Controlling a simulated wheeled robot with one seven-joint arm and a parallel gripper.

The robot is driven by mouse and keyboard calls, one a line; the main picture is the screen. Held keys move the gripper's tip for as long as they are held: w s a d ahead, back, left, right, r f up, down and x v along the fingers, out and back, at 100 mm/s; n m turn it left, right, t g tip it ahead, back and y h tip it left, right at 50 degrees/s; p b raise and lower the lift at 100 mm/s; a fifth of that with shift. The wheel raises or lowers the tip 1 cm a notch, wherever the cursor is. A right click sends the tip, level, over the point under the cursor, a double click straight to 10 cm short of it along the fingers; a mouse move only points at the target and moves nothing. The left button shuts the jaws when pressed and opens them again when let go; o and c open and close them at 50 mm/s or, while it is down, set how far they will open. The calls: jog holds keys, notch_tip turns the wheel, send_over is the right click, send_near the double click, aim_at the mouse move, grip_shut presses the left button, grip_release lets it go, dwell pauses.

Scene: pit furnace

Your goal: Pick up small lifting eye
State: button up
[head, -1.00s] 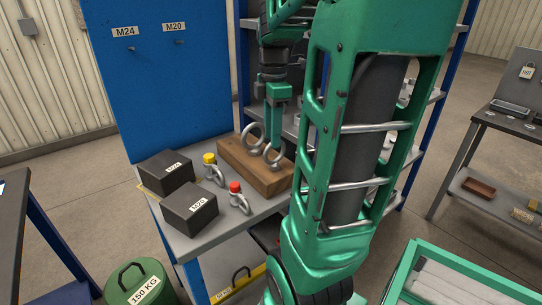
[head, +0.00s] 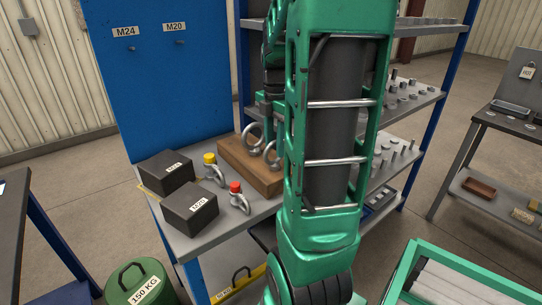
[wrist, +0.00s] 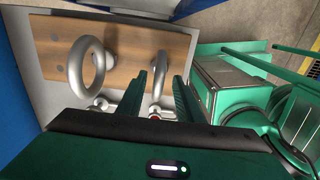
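Two metal lifting eyes stand upright in a wooden block on the bench. The larger eye (wrist: 88,66) is at the left in the wrist view and also shows in the head view (head: 252,135). The small lifting eye (wrist: 158,76) is to its right; in the head view (head: 271,154) my arm partly covers it. My gripper (wrist: 159,84) is open, with the small eye in the gap between its two fingers as the wrist view sees it. I cannot tell whether a finger touches it. In the head view the fingers are mostly hidden behind my arm.
The wooden block (head: 260,180) shares the bench with an eye with a yellow part (head: 211,166), one with a red part (head: 237,195) and two dark boxes (head: 190,208). A blue panel (head: 165,80) stands behind. Shelves (head: 410,105) with small parts stand right.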

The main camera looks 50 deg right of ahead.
aim_at(274, 163)
jog(key=shift+w+d+f, duration=0.15)
jog(key=shift+f, duration=1.8)
jog(key=shift+c, duration=0.6)
grip_shut()
jog(key=shift+r, duration=0.1)
